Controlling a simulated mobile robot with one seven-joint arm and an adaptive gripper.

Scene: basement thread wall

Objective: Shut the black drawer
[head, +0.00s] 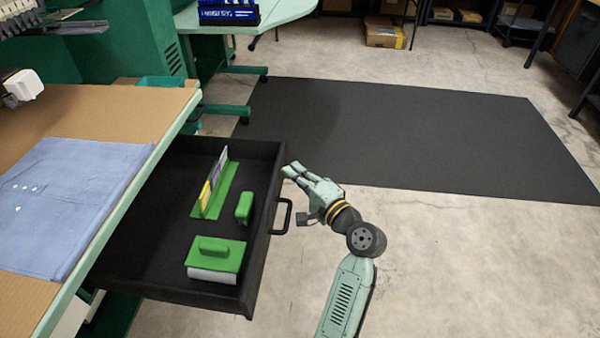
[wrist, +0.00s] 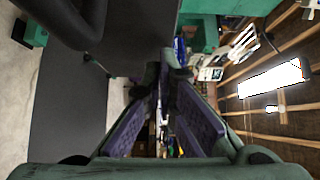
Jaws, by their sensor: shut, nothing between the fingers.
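The black drawer (head: 165,264) is pulled out from under the work table in the head view. Its front has a black bar handle (head: 283,217) facing right. Inside lie a green holder with upright cards (head: 212,188), a small green block (head: 244,207) and a larger green-topped block (head: 215,256). My gripper (head: 292,170) is shut and empty, just right of the drawer's front near its far corner, above the handle's far end. Whether it touches the front is not clear. In the wrist view my gripper's fingers (wrist: 165,80) point ahead, with a dark curved bar at upper left.
The table top (head: 100,100) holds a folded blue shirt (head: 65,200). Green machine stands (head: 150,45) are behind it. A black mat (head: 400,140) lies on the concrete floor. A cardboard box (head: 384,33) stands far back.

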